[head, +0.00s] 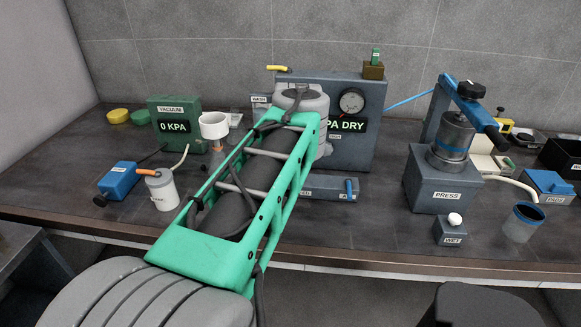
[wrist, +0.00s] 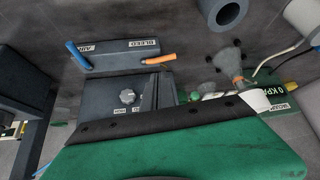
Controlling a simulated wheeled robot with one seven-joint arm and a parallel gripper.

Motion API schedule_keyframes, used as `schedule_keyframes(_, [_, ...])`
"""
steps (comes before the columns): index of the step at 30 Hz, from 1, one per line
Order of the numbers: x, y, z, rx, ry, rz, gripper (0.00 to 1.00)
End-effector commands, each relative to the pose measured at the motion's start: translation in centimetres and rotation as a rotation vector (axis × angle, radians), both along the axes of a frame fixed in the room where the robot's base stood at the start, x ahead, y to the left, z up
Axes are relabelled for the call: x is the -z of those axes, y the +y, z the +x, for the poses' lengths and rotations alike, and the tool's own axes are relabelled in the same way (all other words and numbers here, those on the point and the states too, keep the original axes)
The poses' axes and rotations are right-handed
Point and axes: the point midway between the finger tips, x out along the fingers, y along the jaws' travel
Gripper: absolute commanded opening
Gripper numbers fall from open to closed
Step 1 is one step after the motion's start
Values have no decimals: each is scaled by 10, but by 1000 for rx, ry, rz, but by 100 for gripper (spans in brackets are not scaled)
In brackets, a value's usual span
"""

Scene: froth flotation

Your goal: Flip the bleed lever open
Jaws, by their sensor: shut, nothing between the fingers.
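In the wrist view, which looks turned over, a low grey box carries the labels AIR and BLEED (wrist: 118,54). An orange lever (wrist: 159,58), the bleed lever, sits at the BLEED end and points sideways past the box's end. A blue lever (wrist: 77,54) is at the AIR end. In the head view the box (head: 318,187) and its blue lever (head: 349,189) show, but my arm hides the orange lever. My gripper's dark fingers (wrist: 158,78) seem shut and empty, close below the orange lever in the wrist picture; contact cannot be told.
A tall grey panel with a gauge (head: 351,101) stands behind the box. A white funnel (head: 214,124) and a green vacuum unit (head: 178,128) stand left of my arm. A press (head: 440,180) stands at right.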

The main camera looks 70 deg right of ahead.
Motion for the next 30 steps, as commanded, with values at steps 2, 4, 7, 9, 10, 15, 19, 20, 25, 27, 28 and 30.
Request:
schedule_keyframes(2, [-15, 8, -5, 2, 0, -3, 0])
schedule_keyframes(4, [-25, 14, -7, 2, 0, -2, 0])
schedule_keyframes(7, [-34, 20, -9, 0, 0, -1, 0])
schedule_keyframes(9, [-36, 23, -10, 2, 0, 1, 0])
schedule_keyframes(10, [-37, 23, -10, 2, 0, 1, 0])
schedule_keyframes(15, [-37, 23, -10, 1, 0, 1, 0])
schedule_keyframes(19, [-37, 23, -10, 1, 0, 1, 0])
schedule_keyframes(20, [-37, 23, -10, 1, 0, 1, 0])
schedule_keyframes(25, [-28, 34, 18, -57, 0, 20, 0])
schedule_keyframes(27, [-14, 51, 54, -134, 3, 46, 0])
schedule_keyframes(28, [-7, 63, 73, -178, 5, 60, 0])
schedule_keyframes(30, [14, 98, 119, -291, 19, 99, 0])
